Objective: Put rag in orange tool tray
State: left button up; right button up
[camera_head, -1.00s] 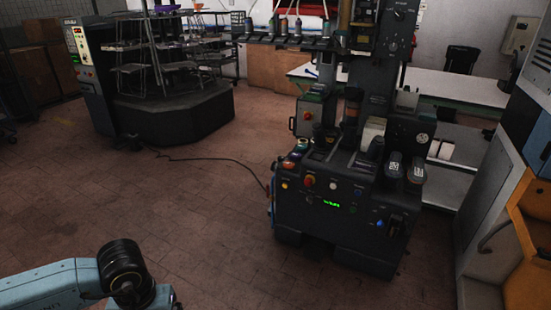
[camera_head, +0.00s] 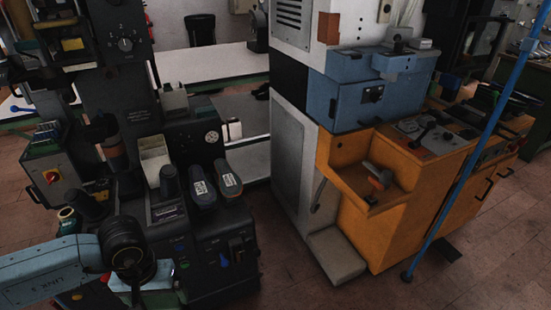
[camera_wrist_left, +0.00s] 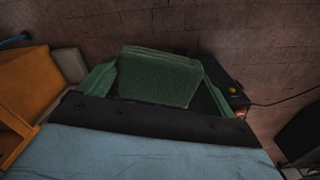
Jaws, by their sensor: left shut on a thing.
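In the head view my left arm reaches in at the lower left, and the rag cannot be made out there. The orange tool tray (camera_head: 350,147) is an open recess on the orange cabinet, right of the middle, with a hammer-like tool (camera_head: 378,175) lying in it. My left gripper is well to the left of the tray. My right gripper is not in view.
A dark machine (camera_head: 215,240) with knobs and bottles stands close by my left arm. A white and blue machine (camera_head: 355,100) rises behind the tray. A blue pole (camera_head: 470,155) stands at the right. Open brick-coloured floor (camera_head: 285,280) lies in front.

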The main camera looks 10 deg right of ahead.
aim_at(351, 180)
jog(key=z, duration=0.95)
jog(key=i, duration=1.15)
jog(key=z, duration=0.75)
